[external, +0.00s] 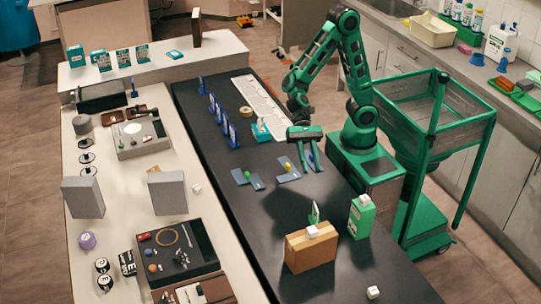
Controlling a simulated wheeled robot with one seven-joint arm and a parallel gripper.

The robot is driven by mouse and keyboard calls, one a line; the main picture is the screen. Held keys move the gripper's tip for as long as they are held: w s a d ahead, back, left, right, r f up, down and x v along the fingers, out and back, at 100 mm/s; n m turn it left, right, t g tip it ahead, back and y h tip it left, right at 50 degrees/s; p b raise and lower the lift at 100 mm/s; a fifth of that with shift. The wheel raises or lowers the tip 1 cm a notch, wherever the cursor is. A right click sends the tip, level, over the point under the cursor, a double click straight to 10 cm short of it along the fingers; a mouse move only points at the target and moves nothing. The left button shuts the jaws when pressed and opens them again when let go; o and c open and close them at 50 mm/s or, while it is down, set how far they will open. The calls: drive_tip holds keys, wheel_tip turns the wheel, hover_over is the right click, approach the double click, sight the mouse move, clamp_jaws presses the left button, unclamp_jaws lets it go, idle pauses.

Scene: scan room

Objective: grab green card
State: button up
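A small green card-like piece (314,214) stands upright on the dark table (265,240), just behind a brown cardboard box (310,251); the box hides its lower part. A flat green piece (257,183) lies beside a blue-grey pad farther left; I cannot tell if it is a card. My gripper (312,166) points down over the middle of the table, behind and above the upright green piece and apart from it. Its two fingers are spread, with a blue shape showing between or behind them. I see nothing clearly held.
A green-and-white carton (361,217) stands right of the box. Blue-grey pads (288,171) with a yellow knob lie left of my gripper. Several blue card stands (232,134) line the left edge. The front left of the dark table is clear.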

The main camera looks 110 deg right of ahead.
sight(317, 222)
drive_tip(key=shift+m+y, duration=0.5)
drive_tip(key=shift+y, duration=0.1)
drive_tip(key=f, duration=0.4)
drive_tip(key=a+f, duration=0.1)
drive_tip(key=f, duration=0.8)
drive_tip(key=shift+a+f, duration=0.35)
drive_tip(key=shift+f, duration=0.05)
drive_tip(key=x, duration=1)
drive_tip(key=shift+s+a+f, duration=0.1)
drive_tip(key=shift+a+f, duration=0.2)
drive_tip(key=shift+f, duration=0.05)
clamp_jaws()
